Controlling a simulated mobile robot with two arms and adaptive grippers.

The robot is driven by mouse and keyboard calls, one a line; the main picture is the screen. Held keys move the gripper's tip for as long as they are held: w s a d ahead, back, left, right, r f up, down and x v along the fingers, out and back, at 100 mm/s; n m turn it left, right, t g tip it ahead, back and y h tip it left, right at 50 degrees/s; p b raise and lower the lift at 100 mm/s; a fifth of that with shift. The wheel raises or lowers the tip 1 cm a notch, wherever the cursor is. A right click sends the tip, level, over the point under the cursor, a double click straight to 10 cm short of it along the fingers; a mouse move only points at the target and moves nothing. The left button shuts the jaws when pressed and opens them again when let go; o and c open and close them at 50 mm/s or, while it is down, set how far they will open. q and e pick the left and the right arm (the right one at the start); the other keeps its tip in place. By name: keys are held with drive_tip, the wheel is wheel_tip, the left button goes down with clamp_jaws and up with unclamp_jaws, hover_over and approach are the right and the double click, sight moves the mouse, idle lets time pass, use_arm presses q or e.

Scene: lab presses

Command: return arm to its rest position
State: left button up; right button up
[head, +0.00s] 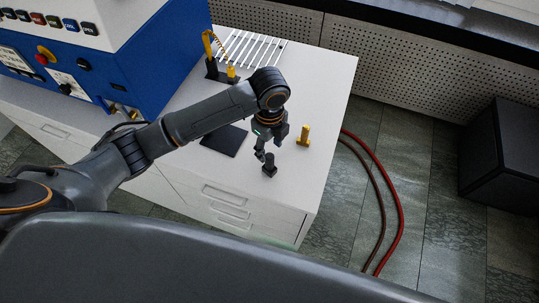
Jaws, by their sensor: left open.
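My left arm (200,115) comes in from the left and reaches over the white cabinet top. My left gripper (264,156) hangs down from the wrist above the front part of that top. It is open and looks empty. A small black object (269,170) stands just under and beside its fingertips; I cannot tell if they touch it. My right gripper is not in view.
The white cabinet (323,100) carries a blue machine (160,55) with buttons at left, a black mat (224,139), a black holder with yellow parts (222,72) and a slatted rack (250,48). Red hoses (397,200) lie on the floor at right. A dark box (500,155) stands far right.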

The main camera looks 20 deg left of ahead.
use_arm(q)
drive_tip(key=shift+r, duration=0.7)
